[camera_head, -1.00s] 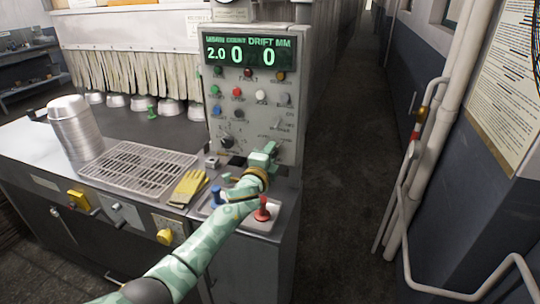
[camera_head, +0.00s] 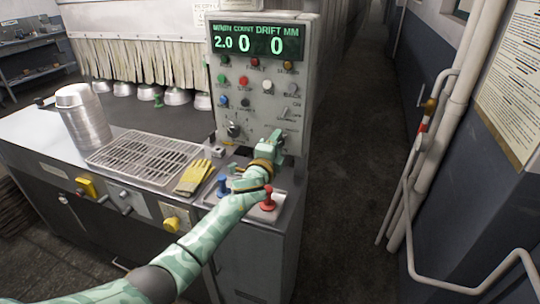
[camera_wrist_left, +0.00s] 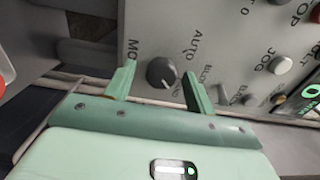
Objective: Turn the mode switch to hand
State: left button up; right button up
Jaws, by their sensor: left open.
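The mode switch (camera_wrist_left: 161,72) is a dark round knob on the grey control panel, with a light mark near its lower edge in the left wrist view. The lettering beside it reads MODE and AUTO; a HAND label is not readable. My left gripper (camera_wrist_left: 159,68) is open, with one finger on each side of the knob; whether they touch it I cannot tell. In the head view my left gripper (camera_head: 275,138) is at the lower right of the panel (camera_head: 224,151) and hides the knob. My right gripper is not in view.
A toggle lever (camera_wrist_left: 222,95) sits close to one finger. Yellow gloves (camera_head: 194,178), a wire rack (camera_head: 145,158) and stacked pans (camera_head: 84,118) lie left. The aisle at right is clear.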

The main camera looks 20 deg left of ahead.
pick_arm(q)
jog(key=s+p, duration=0.3)
jog(key=s, duration=1.3)
jog(key=shift+a, duration=0.3)
jog(key=s+a+f+n+g+b, duration=0.1)
jog(key=s+f+n+g, duration=0.25)
jog(key=f, duration=0.85)
jog(key=s+a+f+n+g, duration=0.25)
jog(key=s+f, duration=0.25)
jog(key=f, duration=0.6)
jog(key=s+a+f+n+g+b, duration=0.15)
jog(key=s+f+n, duration=0.25)
jog(key=f, duration=0.8)
jog(key=s+f+n+g, duration=0.3)
jog(key=s+f+g, duration=0.2)
jog(key=s+f, duration=1.1)
jog(key=s+f+n+g+b, duration=0.1)
jog(key=s+f+g, duration=0.1)
jog(key=s, duration=1)
jog(key=s+f+n+g+b, duration=0.1)
jog(key=s+f+g, duration=0.1)
jog(key=s, duration=0.9)
jog(key=shift+s+d+f+g+y+b, duration=0.3)
jog(key=shift+s+d+f+g+b, duration=0.05)
jog(key=shift+f, duration=0.2)
